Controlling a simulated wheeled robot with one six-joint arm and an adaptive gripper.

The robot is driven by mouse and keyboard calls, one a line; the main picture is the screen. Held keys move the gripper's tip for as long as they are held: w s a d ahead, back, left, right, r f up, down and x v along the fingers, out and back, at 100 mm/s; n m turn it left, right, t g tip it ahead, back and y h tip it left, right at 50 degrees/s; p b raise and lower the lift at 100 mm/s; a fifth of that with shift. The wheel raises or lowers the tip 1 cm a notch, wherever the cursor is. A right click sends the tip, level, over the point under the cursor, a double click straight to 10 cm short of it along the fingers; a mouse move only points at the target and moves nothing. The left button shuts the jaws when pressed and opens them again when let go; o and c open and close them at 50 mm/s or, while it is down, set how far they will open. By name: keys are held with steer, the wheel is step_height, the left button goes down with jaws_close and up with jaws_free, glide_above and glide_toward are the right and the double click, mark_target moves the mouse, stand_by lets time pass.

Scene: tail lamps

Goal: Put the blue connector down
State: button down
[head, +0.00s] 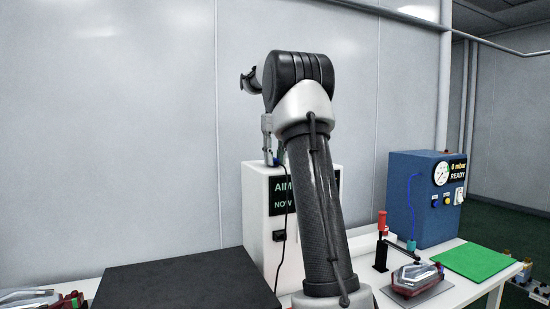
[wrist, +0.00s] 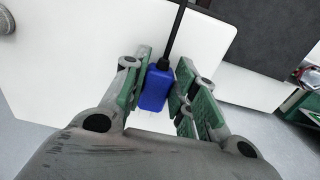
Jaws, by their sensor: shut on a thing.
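The blue connector (wrist: 154,88) is between the green-padded fingers of my gripper (wrist: 158,82) in the wrist view, with a dark cable running up from it. My gripper is shut on it. In the head view my gripper (head: 268,140) points down at the top of a white box (head: 258,200) with a dark display, and my arm hides part of both. A small blue bit of the connector shows there. Whether it touches the box top is not clear. A black cable hangs down the front of the box.
A dark mat (head: 185,285) lies left of the white box. To the right are a red-handled clamp (head: 381,225), a tail lamp (head: 417,278), a blue gauge box (head: 420,205) reading READY, and a green mat (head: 475,262). Another tail lamp (head: 40,299) is at far left.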

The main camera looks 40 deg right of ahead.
steer(key=shift+f, duration=0.1)
steer(key=c, duration=1.1)
jaws_free()
steer(key=shift+c, duration=0.2)
